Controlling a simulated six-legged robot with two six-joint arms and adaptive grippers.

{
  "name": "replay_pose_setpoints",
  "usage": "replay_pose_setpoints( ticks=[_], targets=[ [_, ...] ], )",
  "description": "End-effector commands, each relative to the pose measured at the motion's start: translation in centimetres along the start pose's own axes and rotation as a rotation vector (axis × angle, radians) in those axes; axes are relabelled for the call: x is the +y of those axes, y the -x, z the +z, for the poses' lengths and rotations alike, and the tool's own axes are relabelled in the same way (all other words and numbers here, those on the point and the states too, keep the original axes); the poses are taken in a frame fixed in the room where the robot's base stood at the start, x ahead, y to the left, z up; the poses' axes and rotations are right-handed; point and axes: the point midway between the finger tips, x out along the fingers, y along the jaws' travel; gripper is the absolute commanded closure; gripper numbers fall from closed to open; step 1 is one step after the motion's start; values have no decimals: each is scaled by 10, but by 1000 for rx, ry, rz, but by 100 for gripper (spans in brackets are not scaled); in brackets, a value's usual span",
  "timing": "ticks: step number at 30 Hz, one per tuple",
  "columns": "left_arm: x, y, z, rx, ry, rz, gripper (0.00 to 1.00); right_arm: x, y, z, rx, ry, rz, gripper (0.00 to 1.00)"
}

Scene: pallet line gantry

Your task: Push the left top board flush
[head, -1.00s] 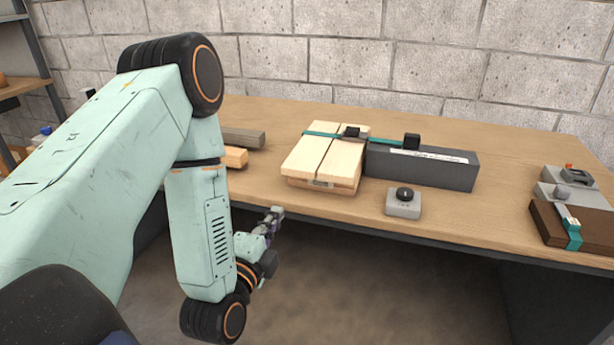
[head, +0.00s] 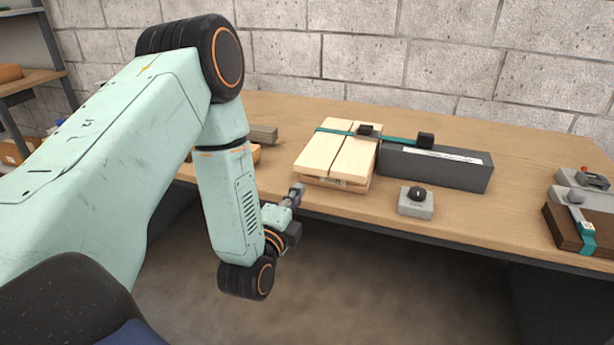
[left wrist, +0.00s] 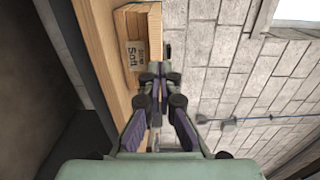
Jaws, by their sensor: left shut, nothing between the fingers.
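The left top board (head: 321,151) is pale wood and lies on a small pallet stack (head: 330,185) near the table's front edge. A narrow gap separates it from the right top board (head: 356,163). A teal strap crosses both near their far ends. My left gripper (head: 298,190) is shut and empty, just in front of the stack's left front corner; I cannot tell whether it touches. In the left wrist view its closed fingertips (left wrist: 152,76) are by the stack's labelled end (left wrist: 134,53). My right gripper is not in view.
A long dark grey box (head: 435,168) stands right of the stack, with a grey knob box (head: 416,203) in front. Wood offcuts (head: 262,134) lie to the left, partly behind my arm. A brown block with a teal band (head: 575,232) is at the far right.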

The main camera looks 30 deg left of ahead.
Motion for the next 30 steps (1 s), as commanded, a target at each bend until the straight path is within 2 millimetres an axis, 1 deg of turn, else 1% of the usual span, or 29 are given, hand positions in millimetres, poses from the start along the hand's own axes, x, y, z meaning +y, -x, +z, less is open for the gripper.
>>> replay_pose_setpoints(
  ticks=[1,6,9,12,18,27,30],
  targets=[
    [0,-10,0,-1,0,-6,100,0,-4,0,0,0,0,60],
    [0,-41,0,-1,-1,-4,100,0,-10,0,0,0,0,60],
    [0,-55,0,-1,0,-4,100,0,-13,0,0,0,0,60],
    [1,-65,0,0,0,-2,100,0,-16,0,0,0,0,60],
    [0,-73,0,0,0,0,100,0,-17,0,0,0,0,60],
    [0,-74,0,0,0,0,100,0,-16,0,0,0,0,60],
    [-1,-80,0,0,-1,-2,100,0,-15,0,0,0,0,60]
  ],
)
